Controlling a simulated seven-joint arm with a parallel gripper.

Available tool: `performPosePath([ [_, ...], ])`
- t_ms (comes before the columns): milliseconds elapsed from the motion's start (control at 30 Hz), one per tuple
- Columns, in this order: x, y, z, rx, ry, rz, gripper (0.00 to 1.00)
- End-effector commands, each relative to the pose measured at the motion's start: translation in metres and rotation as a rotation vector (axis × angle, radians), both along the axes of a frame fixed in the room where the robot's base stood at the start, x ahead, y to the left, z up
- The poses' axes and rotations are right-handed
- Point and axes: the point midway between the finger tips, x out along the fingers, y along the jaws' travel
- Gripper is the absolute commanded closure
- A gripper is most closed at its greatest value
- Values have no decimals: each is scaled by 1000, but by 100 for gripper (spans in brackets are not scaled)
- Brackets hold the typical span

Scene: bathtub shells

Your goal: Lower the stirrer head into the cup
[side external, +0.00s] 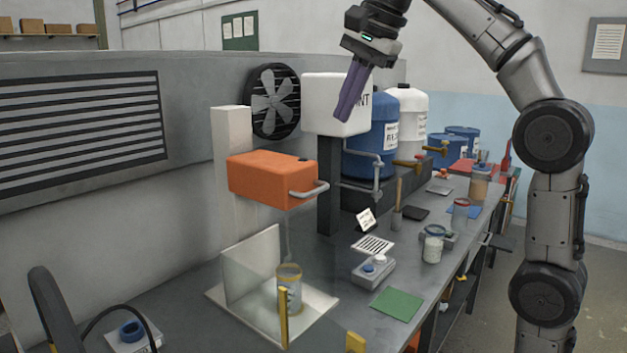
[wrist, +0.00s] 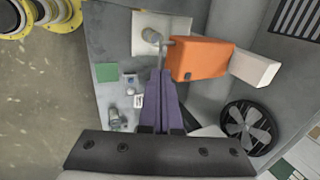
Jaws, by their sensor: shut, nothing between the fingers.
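The orange stirrer head (side external: 270,180) is mounted on a white upright post (side external: 233,165), with a grey handle (side external: 309,189) at its right front. A thin shaft hangs below it toward the cup (side external: 289,290), which stands on a pale base plate (side external: 322,308) with a clear guard. The head sits well above the cup. In the wrist view the head (wrist: 199,59) and its handle (wrist: 168,43) lie beyond my fingertips, with the cup (wrist: 151,36) further up. My gripper (side external: 346,112) has purple fingers, shut and empty, above and right of the head, apart from it.
A white tank (side external: 335,103) and a black fan (side external: 274,101) stand behind. A control box (side external: 372,272), green pad (side external: 397,303), jar (side external: 433,244) and several other items crowd the bench to the right. Yellow posts (side external: 284,318) stand at the front.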

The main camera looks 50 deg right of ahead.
Motion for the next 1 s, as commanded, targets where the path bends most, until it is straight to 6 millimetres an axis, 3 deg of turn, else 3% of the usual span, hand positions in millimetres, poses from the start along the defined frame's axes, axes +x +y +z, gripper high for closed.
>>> performPosePath([
  [100, 18, -6, -13, 4, 30, -9, 100],
  [467, 30, -8, -40, 4, 46, -12, 100],
  [1000, 65, -8, -129, 4, 44, -11, 100],
])
